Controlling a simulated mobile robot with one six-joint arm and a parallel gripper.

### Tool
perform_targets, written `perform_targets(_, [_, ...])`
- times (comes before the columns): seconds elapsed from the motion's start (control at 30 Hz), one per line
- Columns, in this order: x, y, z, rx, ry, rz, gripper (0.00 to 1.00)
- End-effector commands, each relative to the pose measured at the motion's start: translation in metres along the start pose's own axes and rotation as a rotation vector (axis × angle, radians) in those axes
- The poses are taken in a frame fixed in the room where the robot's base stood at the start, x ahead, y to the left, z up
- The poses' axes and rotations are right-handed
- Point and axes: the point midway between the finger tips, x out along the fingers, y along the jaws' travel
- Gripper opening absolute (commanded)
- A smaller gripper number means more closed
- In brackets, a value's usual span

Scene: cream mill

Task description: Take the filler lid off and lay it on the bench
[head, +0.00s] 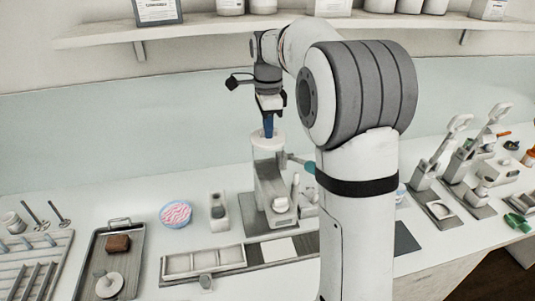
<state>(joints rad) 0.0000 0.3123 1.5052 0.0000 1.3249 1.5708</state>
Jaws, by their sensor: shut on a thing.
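The filler (272,190) is a pale machine standing on the bench (150,200), near the middle of the head view. Its lid (258,142) is a whitish round disc at the top of the filler's upper cylinder. My gripper (268,132) points straight down over the lid, its blue fingers shut on the lid's middle. The knob between the fingers is hidden. I cannot tell whether the lid rests on the cylinder or is slightly raised.
Left of the filler are a bowl of pink-and-white contents (176,214), a small pale holder (219,212) and a metal tray (132,240). A long sectioned tray (204,262) lies in front. Machines with upright handles (425,175) stand right. A shelf (200,30) runs above.

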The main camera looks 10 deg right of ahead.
Motion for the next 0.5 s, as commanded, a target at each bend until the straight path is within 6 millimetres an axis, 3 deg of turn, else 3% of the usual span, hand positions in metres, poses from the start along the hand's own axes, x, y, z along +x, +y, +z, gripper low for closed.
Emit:
perform_targets(0.27, [-0.001,0.0,0.0,0.0,0.0,-0.001,0.0])
perform_targets(0.5, [-0.015,0.0,0.0,0.0,0.0,-0.001,0.0])
